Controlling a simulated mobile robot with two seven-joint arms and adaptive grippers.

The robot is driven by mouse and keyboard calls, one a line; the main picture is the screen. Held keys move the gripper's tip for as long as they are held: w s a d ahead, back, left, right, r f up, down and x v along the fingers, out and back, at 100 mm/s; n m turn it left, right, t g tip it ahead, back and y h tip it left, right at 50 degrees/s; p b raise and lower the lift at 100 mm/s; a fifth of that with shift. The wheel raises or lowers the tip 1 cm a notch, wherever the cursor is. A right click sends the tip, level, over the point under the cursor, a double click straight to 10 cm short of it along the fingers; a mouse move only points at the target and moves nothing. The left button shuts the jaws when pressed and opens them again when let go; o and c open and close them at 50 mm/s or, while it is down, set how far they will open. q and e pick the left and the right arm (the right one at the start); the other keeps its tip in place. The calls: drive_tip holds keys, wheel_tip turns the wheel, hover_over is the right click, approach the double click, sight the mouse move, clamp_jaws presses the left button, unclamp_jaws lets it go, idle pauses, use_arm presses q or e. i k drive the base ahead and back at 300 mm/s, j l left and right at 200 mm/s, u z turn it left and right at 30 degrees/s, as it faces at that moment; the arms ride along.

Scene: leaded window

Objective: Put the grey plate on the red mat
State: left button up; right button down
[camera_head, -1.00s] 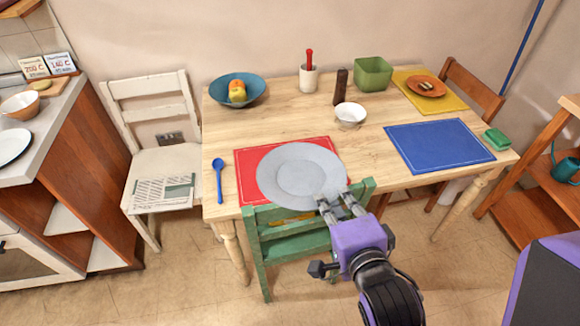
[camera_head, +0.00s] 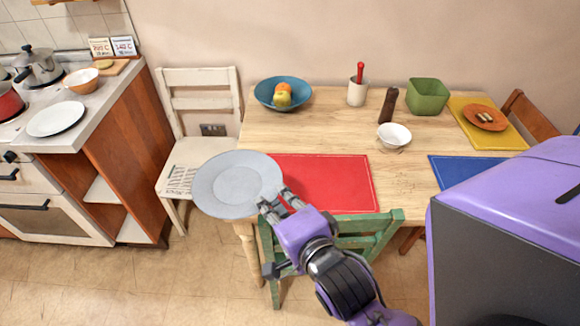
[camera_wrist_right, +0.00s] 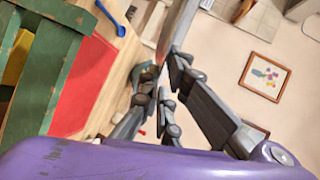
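The grey plate (camera_head: 237,184) is held at its rim by my right gripper (camera_head: 275,205), whose fingers close on its near right edge. The plate is in the air, left of the red mat (camera_head: 328,183), overlapping the table's left end and the white chair in the head view. The red mat lies bare on the table, its left end partly hidden by the plate and gripper. In the right wrist view the plate (camera_wrist_right: 178,28) shows nearly edge-on between the fingers, and the mat (camera_wrist_right: 88,82) is at left. My left gripper is out of view.
A green chair (camera_head: 365,228) stands at the table's near edge, close under my right arm. A blue spoon (camera_wrist_right: 110,18) lies beside the mat. A white bowl (camera_head: 394,135), blue mat (camera_head: 470,170) and teal fruit bowl (camera_head: 283,94) occupy other parts of the table (camera_head: 315,135).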

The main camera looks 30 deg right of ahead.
sight(318, 181)
drive_tip(key=l+u, duration=0.25)
drive_tip(key=l, duration=0.15)
drive_tip(key=k+l+u, duration=0.15)
drive_tip(key=l+u, duration=0.15)
drive_tip(key=k+l, duration=0.1)
drive_tip(key=l, duration=0.2)
drive_tip(key=k+l+u, duration=0.15)
drive_tip(key=l, duration=0.5)
drive_tip(key=k+l, duration=0.1)
drive_tip(key=l, duration=0.25)
drive_tip(key=k+l, duration=0.15)
drive_tip(key=l, duration=0.15)
drive_tip(key=k+l+u, duration=0.1)
drive_tip(key=l, duration=0.25)
drive_tip(key=k+l, duration=0.15)
drive_tip(key=l, duration=0.15)
